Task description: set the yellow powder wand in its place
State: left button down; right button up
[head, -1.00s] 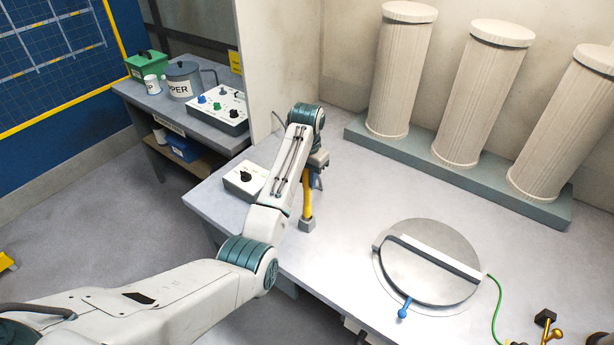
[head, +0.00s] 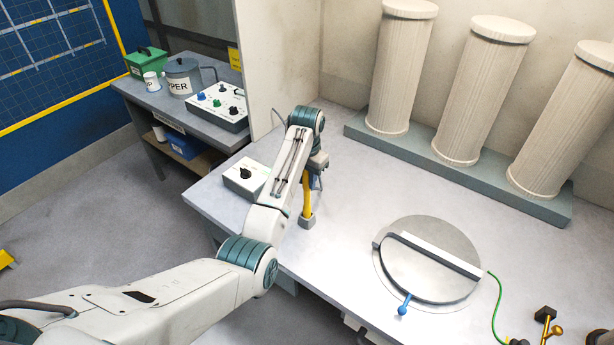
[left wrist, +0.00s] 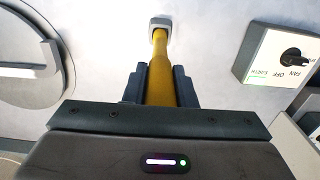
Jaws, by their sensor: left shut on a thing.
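The yellow powder wand (head: 307,190) stands roughly upright at the left part of the table in the head view. My right gripper is not in view.
A white control box (head: 246,179) with a black knob stands just left of the wand. A round metal plate (head: 430,248) with a blue-knobbed handle lies to the right. Ribbed columns (head: 400,70) stand on a grey base behind. The table between wand and plate is clear.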

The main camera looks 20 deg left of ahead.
aim_at(307, 186)
pick_arm(q)
jog(key=shift+f+b, duration=0.3)
jog(key=shift+f, duration=1.25)
jog(key=c, duration=1.1)
grip_release()
